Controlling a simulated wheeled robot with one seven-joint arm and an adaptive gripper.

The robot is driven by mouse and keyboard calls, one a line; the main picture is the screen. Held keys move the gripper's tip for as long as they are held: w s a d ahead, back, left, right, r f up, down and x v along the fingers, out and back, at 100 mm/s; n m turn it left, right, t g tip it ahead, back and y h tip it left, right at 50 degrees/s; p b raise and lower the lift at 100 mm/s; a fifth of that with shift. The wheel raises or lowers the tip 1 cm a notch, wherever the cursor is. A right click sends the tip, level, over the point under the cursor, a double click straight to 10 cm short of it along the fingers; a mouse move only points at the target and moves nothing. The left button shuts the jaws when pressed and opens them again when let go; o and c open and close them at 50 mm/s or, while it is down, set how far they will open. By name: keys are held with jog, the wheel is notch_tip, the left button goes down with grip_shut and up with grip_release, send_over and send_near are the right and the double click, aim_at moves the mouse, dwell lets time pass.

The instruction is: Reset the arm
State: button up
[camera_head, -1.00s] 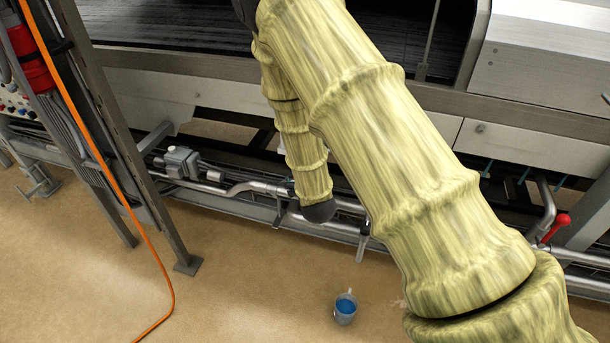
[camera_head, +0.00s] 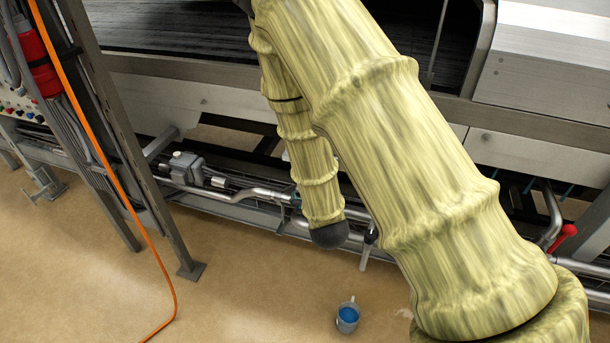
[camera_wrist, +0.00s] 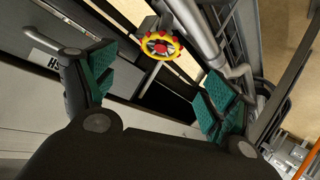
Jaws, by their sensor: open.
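My arm (camera_head: 400,140), in a yellowish ribbed cover, crosses the head view from the top middle to the lower right. Its forearm part hangs down beside it and ends in a dark tip. My gripper (camera_wrist: 155,90) shows in the wrist view with its two green-padded fingers wide apart. Nothing is between the fingers. A yellow and red handwheel (camera_wrist: 160,45) lies beyond the fingertips, with a grey pipe (camera_wrist: 195,30) to its right. In the head view the gripper's fingers are not clearly visible.
The dryer machine (camera_head: 550,60) fills the back, with pipes (camera_head: 240,193) along its lower side. A blue-filled bucket (camera_head: 347,317) stands on the tan floor. An orange cable (camera_head: 118,190) and a metal post (camera_head: 130,140) are at left. A red valve handle (camera_head: 563,238) is at right. Floor at lower left is open.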

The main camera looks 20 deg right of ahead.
jog(key=shift+s+f, duration=0.1)
jog(key=s+d+f+m+g+p, duration=0.1)
jog(key=s+f+g+p, duration=0.2)
jog(key=s+f, duration=0.3)
jog(key=s+d+f+g+p, duration=0.1)
jog(key=s+f+g+p, duration=0.25)
jog(key=s, duration=0.55)
jog(key=s+f+g+y+p, duration=0.1)
jog(key=s+f+g+p, duration=0.1)
jog(key=s, duration=0.9)
jog(key=s+f+m+g+y+p, duration=0.1)
jog(key=s+g, duration=0.3)
jog(key=s, duration=0.8)
jog(key=shift+f+p, duration=0.75)
